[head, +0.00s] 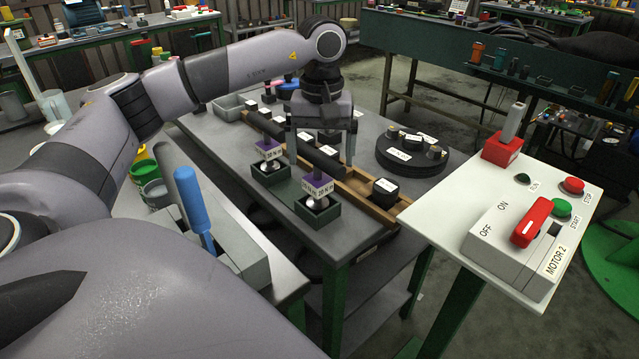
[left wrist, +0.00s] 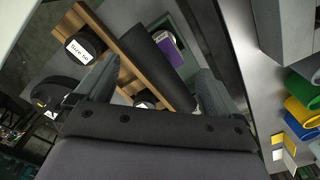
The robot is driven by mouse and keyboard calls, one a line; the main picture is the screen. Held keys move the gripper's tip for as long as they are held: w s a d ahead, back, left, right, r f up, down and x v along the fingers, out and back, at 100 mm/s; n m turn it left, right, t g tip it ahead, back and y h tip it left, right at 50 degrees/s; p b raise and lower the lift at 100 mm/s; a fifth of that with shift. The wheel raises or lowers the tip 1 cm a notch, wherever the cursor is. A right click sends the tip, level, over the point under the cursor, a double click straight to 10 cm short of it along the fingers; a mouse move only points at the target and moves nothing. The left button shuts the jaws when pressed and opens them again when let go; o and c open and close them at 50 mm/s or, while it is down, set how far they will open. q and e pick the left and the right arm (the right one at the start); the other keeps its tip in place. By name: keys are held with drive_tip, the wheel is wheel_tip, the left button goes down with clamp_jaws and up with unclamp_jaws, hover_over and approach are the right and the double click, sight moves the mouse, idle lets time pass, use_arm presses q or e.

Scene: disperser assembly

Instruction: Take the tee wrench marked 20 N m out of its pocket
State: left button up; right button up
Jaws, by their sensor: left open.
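Two tee wrenches stand in dark green pockets near the table's front edge. Each has a black cross bar, a purple block with a white label and a silver lower end. The nearer wrench (head: 319,187) reads 20 N m; the label of the farther wrench (head: 268,151) is small, seemingly also 20 N m. The nearer pocket (head: 318,216) still holds its wrench upright. My left gripper (head: 321,157) is open above the nearer wrench, its fingers apart on either side of the bar. In the left wrist view the black bar (left wrist: 158,60) lies between the fingers, purple block (left wrist: 170,48) beside it.
A wooden tray (head: 378,208) with labelled black caps runs behind the wrenches. A round black plate (head: 412,160) with parts lies to the right. A white panel (head: 425,213) with a red-handled switch stands front right. A blue-handled tool (head: 190,200) stands front left.

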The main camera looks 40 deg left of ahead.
use_arm(q)
drive_tip(key=f, duration=0.2)
drive_tip(key=a+f, duration=0.1)
drive_tip(key=f, duration=0.1)
drive_tip(key=shift+f+p, duration=0.3)
drive_tip(key=shift+f, duration=0.45)
drive_tip(key=shift+c, duration=0.3)
drive_tip(key=shift+r, duration=0.1)
drive_tip(key=c, duration=1.4)
drive_tip(key=shift+o, duration=0.2)
wheel_tip(320, 180, up, 13)
drive_tip(key=shift+w+r, duration=0.1)
wheel_tip(320, 180, up, 6)
drive_tip(key=p, duration=0.2)
hover_over(318, 178)
drive_tip(key=shift+w+a+r, duration=0.3)
drive_tip(key=shift+a+r, duration=0.05)
drive_tip(key=shift+r, duration=0.05)
